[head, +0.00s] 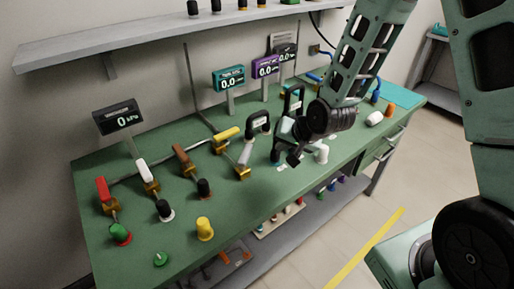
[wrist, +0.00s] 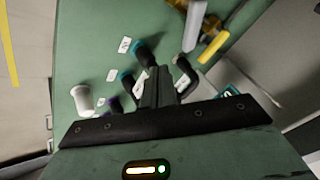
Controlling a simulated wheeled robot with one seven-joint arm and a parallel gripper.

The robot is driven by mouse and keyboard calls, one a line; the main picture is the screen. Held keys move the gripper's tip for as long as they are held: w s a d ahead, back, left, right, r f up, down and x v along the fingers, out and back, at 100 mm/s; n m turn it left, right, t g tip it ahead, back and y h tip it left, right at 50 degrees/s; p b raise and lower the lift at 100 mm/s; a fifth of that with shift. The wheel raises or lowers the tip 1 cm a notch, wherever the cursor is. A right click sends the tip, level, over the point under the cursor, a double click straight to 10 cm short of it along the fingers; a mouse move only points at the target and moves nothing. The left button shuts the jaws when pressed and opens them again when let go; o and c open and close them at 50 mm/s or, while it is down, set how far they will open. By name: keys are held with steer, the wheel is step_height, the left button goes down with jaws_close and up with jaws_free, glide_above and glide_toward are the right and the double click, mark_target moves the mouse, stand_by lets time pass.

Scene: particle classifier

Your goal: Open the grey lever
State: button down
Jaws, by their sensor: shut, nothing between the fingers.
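The grey lever (head: 245,154) sits on a brass valve (head: 243,173) on the green bench, near the middle of the head view. It lies up from the valve, at a slant. In the wrist view the grey lever (wrist: 194,25) shows at the top, right of centre. My gripper (head: 293,160) is shut and empty, above the bench to the right of the lever and apart from it. Its fingers (wrist: 156,84) also show in the wrist view, closed together below the lever.
Left of the grey lever stand a yellow lever (head: 227,134), a brown lever (head: 181,154), a white lever (head: 143,171) and a red lever (head: 102,188). Displays (head: 229,79) rise behind.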

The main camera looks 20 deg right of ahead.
mark_target(251, 148)
steer(key=p+x, duration=0.1)
steer(key=x, duration=0.6)
steer(key=shift+w+a+f, duration=0.1)
steer(key=shift+w+f, duration=0.05)
steer(key=shift+f, duration=0.15)
steer(key=shift+w+a+r+p, duration=0.1)
steer(key=shift+w+a+p, duration=0.25)
steer(key=shift+a, duration=0.2)
steer(key=shift+w+a+r+p, duration=0.1)
steer(key=shift+w+a+p, duration=0.1)
steer(key=shift+w+a, duration=0.25)
steer(key=shift+w+a+f, duration=0.2)
steer(key=shift+w+a, duration=0.1)
steer(key=shift+a, duration=0.3)
steer(key=shift+w+a+f+b, duration=0.1)
steer(key=shift+w+a+b, duration=0.15)
steer(key=shift+w+b, duration=0.25)
steer(key=shift+w+a+f+b, duration=0.1)
steer(key=shift+w+a+b, duration=0.1)
steer(key=shift+w+b, duration=0.25)
steer(key=shift+w+a+r, duration=0.1)
steer(key=shift+w+a, duration=0.05)
steer(key=shift+r, duration=0.1)
